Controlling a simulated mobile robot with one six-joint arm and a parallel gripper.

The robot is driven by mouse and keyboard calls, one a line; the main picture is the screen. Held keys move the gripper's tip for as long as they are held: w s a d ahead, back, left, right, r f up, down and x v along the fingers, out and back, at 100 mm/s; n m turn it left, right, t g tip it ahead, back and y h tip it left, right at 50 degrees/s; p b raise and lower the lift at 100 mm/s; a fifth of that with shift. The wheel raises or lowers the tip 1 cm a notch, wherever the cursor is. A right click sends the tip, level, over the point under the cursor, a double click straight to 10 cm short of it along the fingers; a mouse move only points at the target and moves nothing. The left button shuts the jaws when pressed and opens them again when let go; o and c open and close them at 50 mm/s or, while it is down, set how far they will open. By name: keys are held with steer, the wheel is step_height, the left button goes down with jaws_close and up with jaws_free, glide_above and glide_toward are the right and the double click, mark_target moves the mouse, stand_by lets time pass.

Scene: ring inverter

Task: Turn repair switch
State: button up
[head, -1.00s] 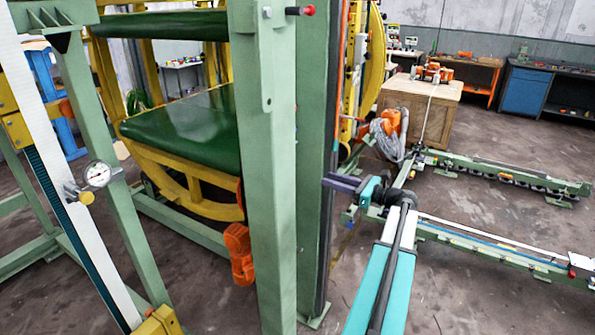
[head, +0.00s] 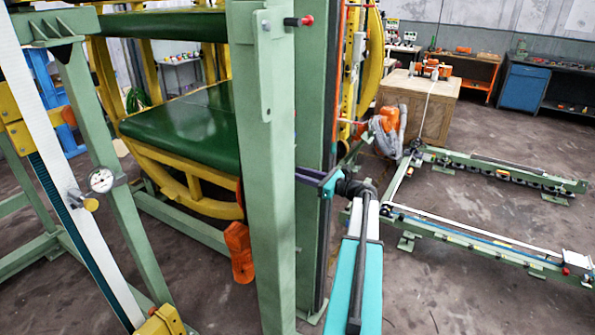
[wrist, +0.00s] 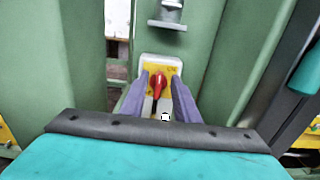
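The repair switch (wrist: 158,84) is a red knob on a yellow plate with a pale surround, set on a green steel surface in the wrist view. My gripper (wrist: 160,79) has its two purple fingers apart, one on each side of the knob in that view. The gap between the fingers looks empty, and I cannot tell whether either finger touches the knob. In the head view my gripper (head: 299,176) is at the green post (head: 263,130), its tips by the post's right edge. The switch is hidden in the head view.
A metal fitting (wrist: 170,13) sticks out above the switch. A red-tipped pin (head: 300,21) projects from the post's upper part. Another green column (head: 310,120) stands just behind the post. Low green rails (head: 480,238) lie on the floor to the right, with open floor between them.

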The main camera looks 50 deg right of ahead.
steer(key=shift+x, duration=0.75)
jaws_close()
steer(key=shift+d, duration=0.1)
